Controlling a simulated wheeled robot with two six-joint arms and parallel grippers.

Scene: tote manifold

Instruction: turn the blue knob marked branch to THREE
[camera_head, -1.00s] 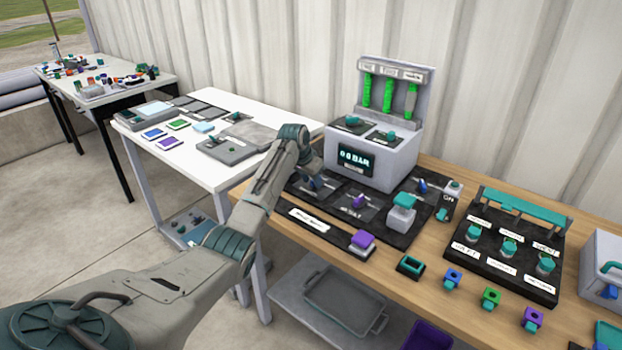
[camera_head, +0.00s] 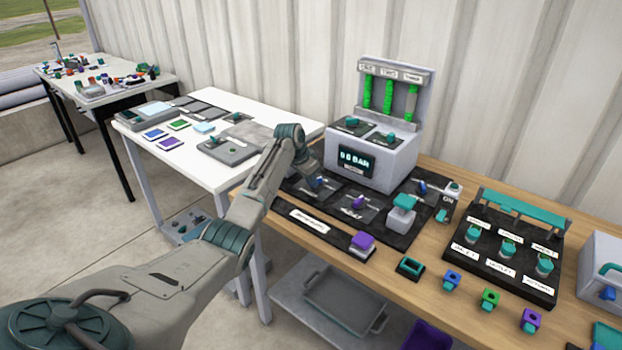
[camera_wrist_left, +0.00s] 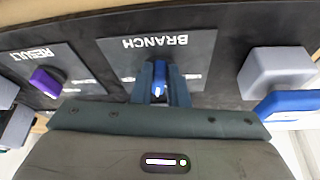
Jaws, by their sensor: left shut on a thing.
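The blue knob (camera_wrist_left: 160,78) sits on a dark plate marked BRANCH (camera_wrist_left: 115,55), upside down in the left wrist view. My left gripper (camera_wrist_left: 160,90) is shut on the blue knob, one finger on each side of it. The knob's white pointer mark faces the gripper's palm in that view. The position labels around the knob are too small or covered to read. In the head view my left gripper (camera_head: 312,182) is over the left end of the black panel, and the knob is mostly hidden by it. My right gripper is not in view.
A purple knob (camera_wrist_left: 45,82) marked RESULT is beside the branch plate. A grey block with a blue part (camera_wrist_left: 278,72) is close on the other side.

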